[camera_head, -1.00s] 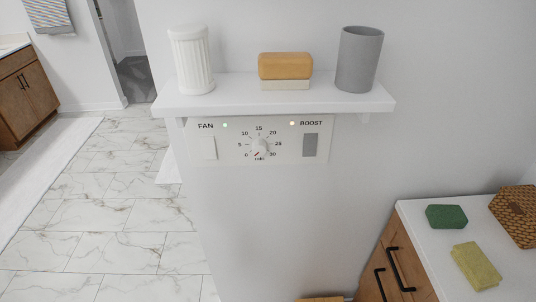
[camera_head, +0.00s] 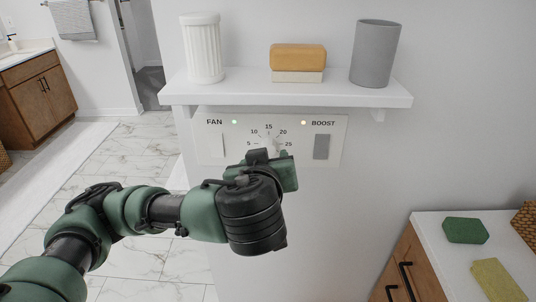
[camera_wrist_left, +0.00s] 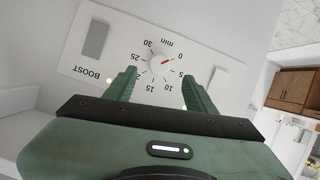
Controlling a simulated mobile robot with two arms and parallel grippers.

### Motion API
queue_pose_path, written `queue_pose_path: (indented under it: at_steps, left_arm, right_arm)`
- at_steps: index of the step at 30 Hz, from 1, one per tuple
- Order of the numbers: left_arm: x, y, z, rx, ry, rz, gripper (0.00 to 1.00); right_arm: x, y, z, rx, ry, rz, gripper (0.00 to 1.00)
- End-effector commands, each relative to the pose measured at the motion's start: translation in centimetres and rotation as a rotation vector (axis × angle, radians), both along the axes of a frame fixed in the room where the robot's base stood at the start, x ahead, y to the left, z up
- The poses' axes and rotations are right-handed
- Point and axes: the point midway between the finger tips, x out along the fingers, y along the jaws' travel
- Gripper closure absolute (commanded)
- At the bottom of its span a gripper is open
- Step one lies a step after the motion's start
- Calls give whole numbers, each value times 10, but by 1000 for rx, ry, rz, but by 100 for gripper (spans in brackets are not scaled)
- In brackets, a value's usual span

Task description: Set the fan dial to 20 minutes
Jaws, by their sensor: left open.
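The fan panel (camera_head: 337,128) is on the white wall under a shelf, with a minute scale and a round white dial. In the left wrist view the panel appears upside down and the dial (camera_wrist_left: 158,67) shows clearly. Its red mark points close to 0. In the head view my left gripper (camera_head: 266,156) is in front of the panel and hides most of the dial and the lower scale. In the left wrist view my left gripper (camera_wrist_left: 159,76) is open and empty, its fingers on either side of the dial in the picture. No contact is visible. My right gripper is out of view.
The shelf (camera_head: 290,93) above the panel holds a white ribbed cup (camera_head: 203,48), a tan block (camera_head: 298,57) and a grey cup (camera_head: 375,54). A FAN switch (camera_head: 217,146) and a BOOST switch (camera_head: 321,147) flank the dial. A cabinet (camera_head: 435,238) stands lower right.

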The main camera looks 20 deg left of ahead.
Motion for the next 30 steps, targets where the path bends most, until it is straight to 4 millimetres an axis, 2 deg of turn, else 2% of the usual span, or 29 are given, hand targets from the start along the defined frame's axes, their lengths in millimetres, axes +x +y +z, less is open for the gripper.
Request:
queue_pose_path:
  at_steps: [13, 19, 21, 30]
  left_arm:
    - [23, 6, -18, -5, -1, 2, 45]
    - [48, 12, -26, -3, -1, 2, 45]
    - [56, 15, -22, 0, 0, 3, 45]
    - [69, 17, -29, -2, 0, 1, 45]
  right_arm:
    - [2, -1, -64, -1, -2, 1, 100]
    - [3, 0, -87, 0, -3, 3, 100]
    - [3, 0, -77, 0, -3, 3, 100]
    - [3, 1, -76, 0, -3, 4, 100]
